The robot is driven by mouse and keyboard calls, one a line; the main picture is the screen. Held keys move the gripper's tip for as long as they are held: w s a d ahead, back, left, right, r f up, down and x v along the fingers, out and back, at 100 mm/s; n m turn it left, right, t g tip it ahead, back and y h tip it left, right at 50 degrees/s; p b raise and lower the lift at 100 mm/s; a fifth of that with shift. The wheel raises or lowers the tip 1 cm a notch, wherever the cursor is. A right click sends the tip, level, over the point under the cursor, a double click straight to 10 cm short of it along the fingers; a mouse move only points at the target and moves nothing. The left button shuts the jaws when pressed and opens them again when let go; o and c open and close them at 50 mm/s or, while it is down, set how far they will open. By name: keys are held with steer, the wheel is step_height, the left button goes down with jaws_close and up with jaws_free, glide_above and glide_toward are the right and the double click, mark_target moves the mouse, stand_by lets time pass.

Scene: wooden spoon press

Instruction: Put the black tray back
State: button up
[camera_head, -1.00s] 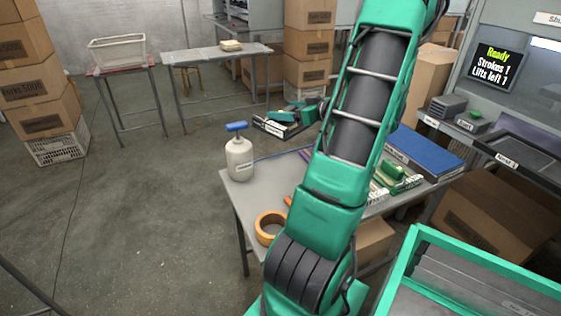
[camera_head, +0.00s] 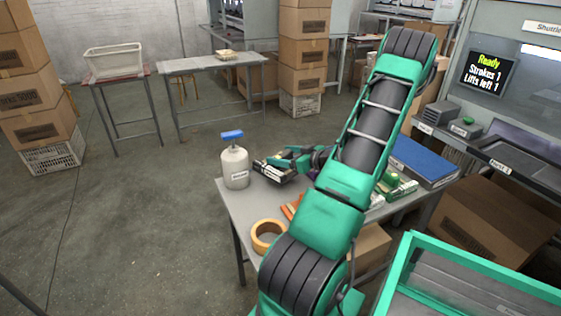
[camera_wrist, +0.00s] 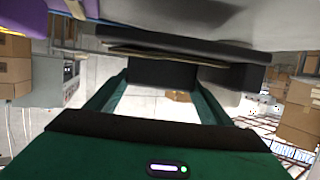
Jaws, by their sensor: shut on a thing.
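My gripper (camera_head: 283,162) is shut on a black tray (camera_head: 270,173) with a white label on its front edge. The tray is at the back of the grey work table, just right of the white bottle with a blue handle (camera_head: 235,167). I cannot tell whether it touches the table. In the wrist view, the tray's dark edge (camera_wrist: 190,46) spans across my gripper's fingers (camera_wrist: 190,78). The tray's far side is hidden.
The table (camera_head: 238,205) also holds an orange tape roll (camera_head: 268,235), a blue flat case (camera_head: 424,161) and small green items. A press with a screen (camera_head: 487,73) and a dark labelled plate (camera_head: 518,157) stands right. Open floor lies left.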

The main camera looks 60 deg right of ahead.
steer(key=shift+f, duration=1.05)
steer(key=shift+f, duration=0.6)
steer(key=o, duration=1.4)
steer(key=shift+r, duration=0.1)
